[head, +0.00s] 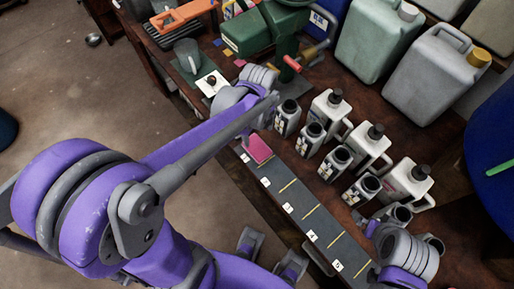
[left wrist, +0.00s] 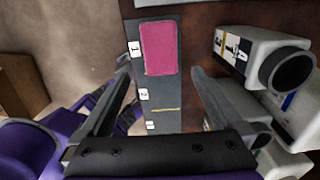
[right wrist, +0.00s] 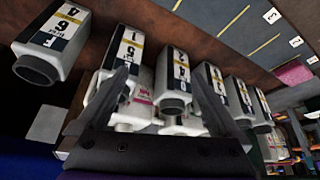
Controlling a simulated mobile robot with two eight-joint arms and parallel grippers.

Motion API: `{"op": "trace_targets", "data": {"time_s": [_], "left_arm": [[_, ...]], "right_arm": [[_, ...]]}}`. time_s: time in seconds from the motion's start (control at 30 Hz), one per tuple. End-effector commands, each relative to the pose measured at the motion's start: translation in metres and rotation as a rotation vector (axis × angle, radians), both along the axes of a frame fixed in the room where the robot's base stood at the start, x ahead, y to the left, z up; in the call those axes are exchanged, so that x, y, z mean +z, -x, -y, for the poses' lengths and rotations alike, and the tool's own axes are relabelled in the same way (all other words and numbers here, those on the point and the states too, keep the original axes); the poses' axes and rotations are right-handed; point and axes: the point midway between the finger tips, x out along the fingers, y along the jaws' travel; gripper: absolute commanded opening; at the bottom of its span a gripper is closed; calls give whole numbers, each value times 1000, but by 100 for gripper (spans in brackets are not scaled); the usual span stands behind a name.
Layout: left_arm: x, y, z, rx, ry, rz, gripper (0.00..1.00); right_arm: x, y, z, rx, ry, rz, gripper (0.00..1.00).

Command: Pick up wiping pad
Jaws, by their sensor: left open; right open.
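The pink wiping pad (head: 257,149) lies flat at the far end of a dark strip with numbered slots (head: 300,205), by the label 1. In the left wrist view the pad (left wrist: 158,48) is ahead of my left gripper (left wrist: 161,70). That gripper's fingers are spread either side of the strip, with nothing between them, and the whole pad shows. My right gripper (right wrist: 158,75) is open and faces a row of labelled bottles. The pad (right wrist: 294,72) shows at the right edge of the right wrist view, away from that gripper.
Small open-necked bottles (head: 310,139) and black-capped white jugs (head: 329,109) stand close beside the strip. Large jerrycans (head: 436,72) stand at the back right. A mug (head: 188,56) and a green machine (head: 262,28) are at the far end. Floor lies open at left.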

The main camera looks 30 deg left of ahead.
Motion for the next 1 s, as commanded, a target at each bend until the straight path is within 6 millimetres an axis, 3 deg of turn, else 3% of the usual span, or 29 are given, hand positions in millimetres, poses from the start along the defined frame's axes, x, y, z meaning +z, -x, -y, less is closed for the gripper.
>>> {"op": "trace_targets", "data": {"time_s": [0.2, 0.43, 0.7, 1.0], "left_arm": [[-36, 0, 0, 1, 0, 0, 100], [-54, -1, -2, 3, -1, 1, 100], [-92, -3, -6, 2, -1, 1, 100], [-97, -3, -6, 2, 0, 2, 100]], "right_arm": [[-7, 1, 0, 0, 0, -3, 100], [-9, 2, 0, 0, 0, -3, 100], [-14, 3, 0, 0, 0, -5, 100], [-14, 3, 0, 0, 0, -5, 100]]}}
